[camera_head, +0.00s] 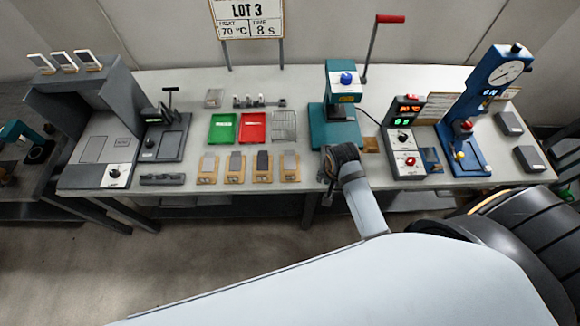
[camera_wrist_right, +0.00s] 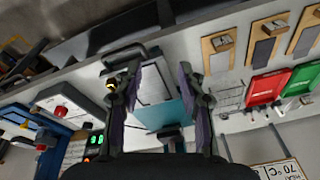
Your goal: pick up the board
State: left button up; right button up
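Several small wooden boards (camera_head: 234,178), each with a grey strip on top, lie in a row along the bench's front edge. I cannot tell which one is the task's board. In the right wrist view, boards (camera_wrist_right: 219,62) show at the upper right, outside the fingers. My right gripper (camera_head: 332,170) is at the front of the teal press, right of the row. Its two fingers (camera_wrist_right: 157,75) are apart in the wrist view, and I see nothing gripped. A pale surface and part of the press show between them. My left gripper is out of view.
A green tray (camera_head: 223,128), a red tray (camera_head: 253,126) and a wire rack (camera_head: 284,125) stand behind the boards. The teal press (camera_head: 335,127) has a raised red-handled lever. A control box (camera_head: 403,140) and blue press (camera_head: 470,150) stand to the right.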

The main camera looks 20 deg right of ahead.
jog(key=w+a+f+m, duration=0.2)
jog(key=w+a+m, duration=0.1)
jog(key=w+m, duration=0.3)
jog(key=m+g, duration=0.2)
jog(key=m, duration=0.6)
send_near(289, 174)
jog(key=shift+s+d+f+y, duration=0.2)
jog(key=shift+f, duration=0.4)
jog(key=shift+s+d+f+y, duration=0.15)
jog(key=shift+d+f+y, duration=0.1)
jog(key=shift+f, duration=0.35)
notch_tip(289, 174, down, 2)
jog(key=shift+f+b, duration=0.1)
jog(key=shift+b, duration=0.65)
jog(key=shift+w+f, duration=0.15)
jog(key=shift+f, duration=0.15)
notch_tip(289, 174, down, 5)
jog(key=b, duration=0.7)
jog(key=shift+w+f, duration=0.2)
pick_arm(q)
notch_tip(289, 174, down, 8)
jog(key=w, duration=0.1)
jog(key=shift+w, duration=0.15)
pick_arm(e)
jog(key=shift+r, duration=0.2)
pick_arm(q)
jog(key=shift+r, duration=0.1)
pick_arm(e)
grip_shut()
